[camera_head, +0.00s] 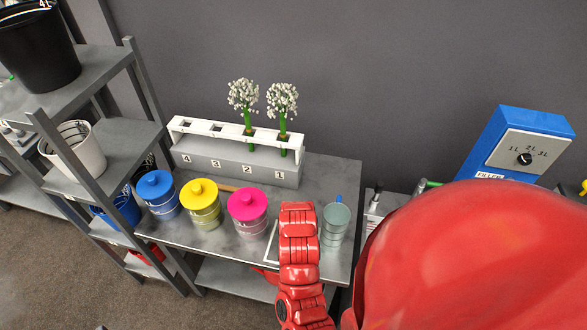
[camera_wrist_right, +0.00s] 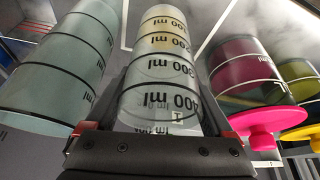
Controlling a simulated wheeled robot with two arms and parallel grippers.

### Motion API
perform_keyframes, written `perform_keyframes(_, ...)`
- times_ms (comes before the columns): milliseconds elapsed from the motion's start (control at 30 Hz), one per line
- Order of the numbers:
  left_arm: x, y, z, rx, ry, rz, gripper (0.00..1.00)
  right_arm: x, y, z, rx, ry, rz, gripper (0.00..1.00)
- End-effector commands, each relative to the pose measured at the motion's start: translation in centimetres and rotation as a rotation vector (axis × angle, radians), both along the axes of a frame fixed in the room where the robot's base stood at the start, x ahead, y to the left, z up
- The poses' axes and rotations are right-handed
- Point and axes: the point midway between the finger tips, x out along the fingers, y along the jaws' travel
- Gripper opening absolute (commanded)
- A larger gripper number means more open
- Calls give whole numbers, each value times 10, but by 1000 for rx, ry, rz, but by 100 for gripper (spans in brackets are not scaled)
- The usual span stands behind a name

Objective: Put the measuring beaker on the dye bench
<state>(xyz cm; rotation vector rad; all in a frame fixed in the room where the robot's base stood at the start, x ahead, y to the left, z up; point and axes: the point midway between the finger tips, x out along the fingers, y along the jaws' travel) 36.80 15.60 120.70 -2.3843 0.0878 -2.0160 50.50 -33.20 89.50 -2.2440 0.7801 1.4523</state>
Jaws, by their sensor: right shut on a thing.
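A clear measuring beaker (camera_wrist_right: 160,62) with dark ml marks is held between the two dark fingers of my right gripper (camera_wrist_right: 163,100) in the right wrist view. In the head view the beaker and the fingers are hidden behind my red right wrist, which is over the front right part of the grey dye bench (camera_head: 327,180). A white outline (camera_head: 271,254) on the bench shows beside my wrist, and white lines also show beyond the beaker in the wrist view. I cannot tell whether the beaker touches the bench. My left gripper is not in view.
Blue (camera_head: 158,195), yellow (camera_head: 201,205) and magenta (camera_head: 249,212) lidded jars stand left of my wrist. A greenish marked vessel (camera_head: 335,227) stands close on its right. A numbered rack (camera_head: 237,160) holding two white flowers is behind. A blue dispenser (camera_head: 491,145) stands right.

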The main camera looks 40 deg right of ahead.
Motion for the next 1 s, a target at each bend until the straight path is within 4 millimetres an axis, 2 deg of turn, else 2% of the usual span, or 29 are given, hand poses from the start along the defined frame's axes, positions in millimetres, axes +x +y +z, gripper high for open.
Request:
perform_keyframes(100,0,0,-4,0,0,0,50,17,0,-2,3,-1,-1,29)
perform_keyframes(167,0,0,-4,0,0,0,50,21,-1,-2,2,0,-1,29)
perform_keyframes(267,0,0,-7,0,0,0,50,21,0,-9,4,3,-2,29)
perform_keyframes(467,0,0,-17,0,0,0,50,21,0,-38,4,3,-2,29)
perform_keyframes(833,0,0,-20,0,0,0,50,21,0,-42,1,2,0,29)
perform_keyframes(867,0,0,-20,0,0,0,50,21,0,-42,1,1,-1,89)
perform_keyframes(933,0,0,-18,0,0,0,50,21,0,-41,2,1,-1,100)
perform_keyframes(1000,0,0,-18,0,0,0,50,21,0,-41,2,1,-1,100)
